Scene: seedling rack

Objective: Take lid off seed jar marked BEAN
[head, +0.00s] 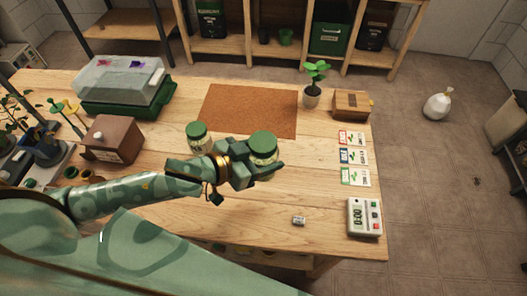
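Two glass jars with green lids are in the head view. One jar (264,148) is at the fingers of my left gripper (264,165), which look closed around its sides. Its lid is on, and it looks larger than the other, as if held above the table. The other jar (199,138) stands upright on the table (330,205), just behind my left wrist, with its green lid on. I cannot read a label on either jar, so I cannot tell which is marked BEAN. My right gripper is not in view.
A brown mat (250,108) lies behind the jars. A potted seedling (312,92) and wooden box (351,105) stand at the back right. Seed packets (353,157), a timer (364,217) and a small tag (299,220) lie right. A green propagator (125,90) and brown box (112,140) stand left.

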